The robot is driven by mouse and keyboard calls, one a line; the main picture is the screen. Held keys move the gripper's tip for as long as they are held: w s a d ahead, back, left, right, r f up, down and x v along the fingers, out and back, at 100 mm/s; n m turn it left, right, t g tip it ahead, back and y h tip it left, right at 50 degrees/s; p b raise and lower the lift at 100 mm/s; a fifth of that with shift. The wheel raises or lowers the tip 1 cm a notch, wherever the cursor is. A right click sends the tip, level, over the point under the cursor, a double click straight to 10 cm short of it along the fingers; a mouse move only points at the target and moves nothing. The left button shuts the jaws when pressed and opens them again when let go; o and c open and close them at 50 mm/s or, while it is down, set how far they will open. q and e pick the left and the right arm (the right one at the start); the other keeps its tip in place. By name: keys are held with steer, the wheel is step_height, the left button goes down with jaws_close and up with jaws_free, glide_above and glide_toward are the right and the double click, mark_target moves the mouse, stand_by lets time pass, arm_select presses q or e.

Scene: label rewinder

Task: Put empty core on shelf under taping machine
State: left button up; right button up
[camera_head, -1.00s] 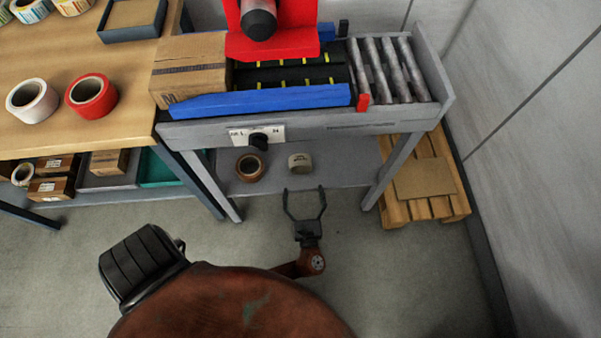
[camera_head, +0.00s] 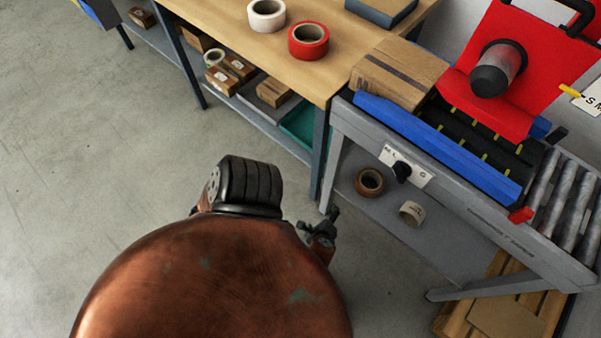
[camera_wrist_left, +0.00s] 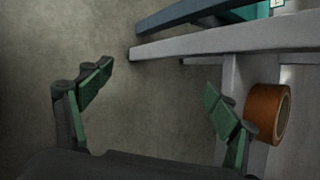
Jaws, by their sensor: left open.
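A pale core (camera_head: 411,213) with dark print lies on the grey shelf (camera_head: 430,245) under the taping machine (camera_head: 440,150). A brown tape roll (camera_head: 369,182) lies to its left on the same shelf; it also shows in the left wrist view (camera_wrist_left: 267,113), just right of the right finger and apart from it. My left gripper (camera_head: 320,222) is in front of the shelf's left leg, partly hidden by my base. In the left wrist view my left gripper (camera_wrist_left: 158,80) is wide open, with nothing between its fingers. My right gripper is not in view.
A wooden workbench (camera_head: 345,65) adjoins the machine on the left, holding white (camera_head: 266,15) and red (camera_head: 308,40) rolls. A carton (camera_head: 400,72) sits on the machine. A wooden pallet (camera_head: 510,300) stands at lower right. The floor at left is clear.

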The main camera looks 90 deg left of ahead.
arm_select(q)
steer(key=s+d+r+n+h, duration=0.5)
steer(key=s+d+n+h, duration=0.3)
steer(key=d, duration=0.4)
steer(key=shift+s+r+n+h, duration=0.35)
steer(key=shift+s+h, duration=0.25)
steer(key=shift+s, duration=0.55)
steer(key=shift+f, duration=0.1)
steer(key=shift+c, duration=0.5)
